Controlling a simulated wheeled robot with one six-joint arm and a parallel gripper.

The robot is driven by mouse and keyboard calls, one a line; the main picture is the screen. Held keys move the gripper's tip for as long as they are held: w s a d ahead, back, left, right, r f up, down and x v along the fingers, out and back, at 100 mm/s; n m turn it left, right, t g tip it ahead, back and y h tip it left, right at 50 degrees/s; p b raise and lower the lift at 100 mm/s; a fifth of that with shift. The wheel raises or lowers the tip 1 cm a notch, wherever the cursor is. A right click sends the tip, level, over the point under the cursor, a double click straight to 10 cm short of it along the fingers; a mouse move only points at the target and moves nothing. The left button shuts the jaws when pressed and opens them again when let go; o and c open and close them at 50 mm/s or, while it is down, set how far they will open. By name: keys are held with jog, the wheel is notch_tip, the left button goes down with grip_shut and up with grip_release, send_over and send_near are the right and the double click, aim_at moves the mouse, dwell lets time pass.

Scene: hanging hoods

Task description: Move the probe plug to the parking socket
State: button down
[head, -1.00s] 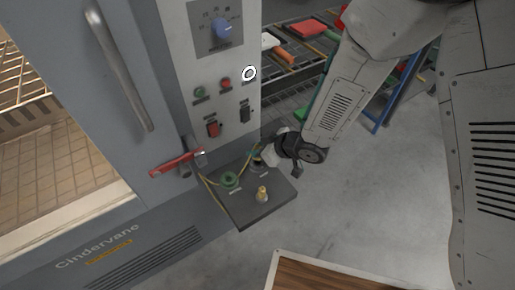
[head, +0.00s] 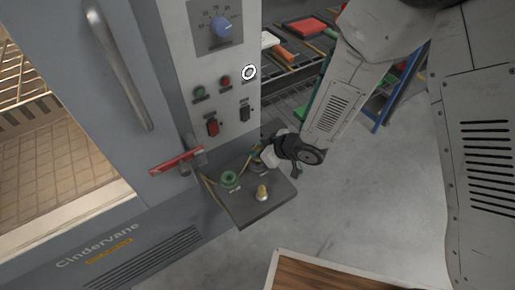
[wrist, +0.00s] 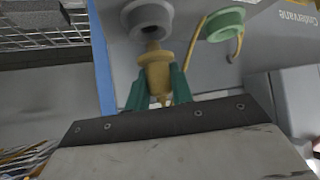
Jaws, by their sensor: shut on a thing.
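The tan probe plug (wrist: 157,75) is held between the green fingers of my gripper (wrist: 158,92) in the wrist view. Its narrow end points at a grey round socket (wrist: 148,17) and meets its edge in the picture; I cannot tell whether it is inside. A green socket (wrist: 224,24) with a yellow cable stands beside it. In the head view my gripper (head: 266,157) is at the back of a dark shelf (head: 245,212), over the rear socket, and hides the plug. The green socket (head: 229,180) is to its left. A brass stud (head: 262,193) stands nearer the front.
A yellow cable (head: 207,186) loops past the green socket. The control panel (head: 223,90) rises behind. A wood-topped surface (head: 330,276) lies in front; grey floor (head: 350,210) is open at right.

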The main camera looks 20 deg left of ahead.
jog(key=shift+f, duration=1.1)
jog(key=c, duration=1.1)
grip_release()
jog(key=shift+c, duration=0.2)
jog(key=shift+d, duration=0.1)
jog(key=v, duration=0.7)
jog(key=shift+d+r, duration=0.25)
jog(key=shift+s, duration=0.1)
